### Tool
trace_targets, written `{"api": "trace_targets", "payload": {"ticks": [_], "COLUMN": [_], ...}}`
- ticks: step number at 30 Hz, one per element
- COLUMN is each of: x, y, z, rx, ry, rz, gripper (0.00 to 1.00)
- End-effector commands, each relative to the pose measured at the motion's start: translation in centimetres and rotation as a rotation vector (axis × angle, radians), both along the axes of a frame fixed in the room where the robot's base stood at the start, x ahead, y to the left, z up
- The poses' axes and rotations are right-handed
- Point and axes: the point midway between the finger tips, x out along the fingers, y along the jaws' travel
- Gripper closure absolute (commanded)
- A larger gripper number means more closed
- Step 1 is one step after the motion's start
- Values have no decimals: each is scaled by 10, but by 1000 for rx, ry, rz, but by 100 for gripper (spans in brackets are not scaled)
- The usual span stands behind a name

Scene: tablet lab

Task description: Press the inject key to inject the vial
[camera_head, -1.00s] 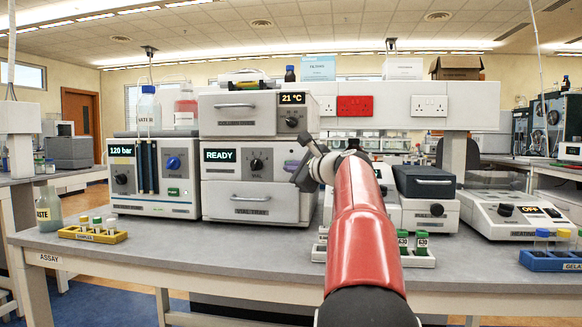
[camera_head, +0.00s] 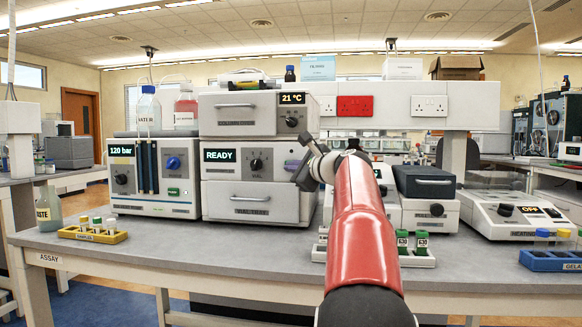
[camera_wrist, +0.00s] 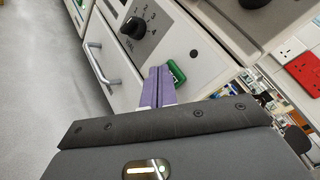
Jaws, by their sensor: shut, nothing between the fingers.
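The autosampler unit (camera_head: 220,187) shows READY on its display (camera_head: 222,155). Its front has a dark dial (camera_head: 256,164), also in the wrist view (camera_wrist: 135,26) with numbers around it, and a vial tray drawer (camera_head: 232,208) that is shut. A green key (camera_wrist: 177,71) is on the same panel, right beside my fingertips in the wrist view. Its lettering is not readable. My gripper (camera_wrist: 160,72) has its purple fingers together and empty, pointing at the panel near the key. Whether they touch it I cannot tell. In the head view my gripper (camera_head: 293,166) hides the key.
A pump unit (camera_head: 187,207) reading 120 bar stands to the left. An oven-like unit (camera_head: 237,115) reading 21 °C sits on top. A yellow rack (camera_head: 110,238) with vials stands at the bench's left front. The drawer handle (camera_wrist: 101,65) sticks out near my fingers.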

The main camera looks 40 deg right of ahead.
Motion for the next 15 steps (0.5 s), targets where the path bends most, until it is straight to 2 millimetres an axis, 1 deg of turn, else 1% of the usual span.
{"api": "trace_targets", "payload": {"ticks": [15], "x": [3], "y": [-4], "z": [0], "rx": [1], "ry": [0], "rz": [0], "gripper": [100]}}
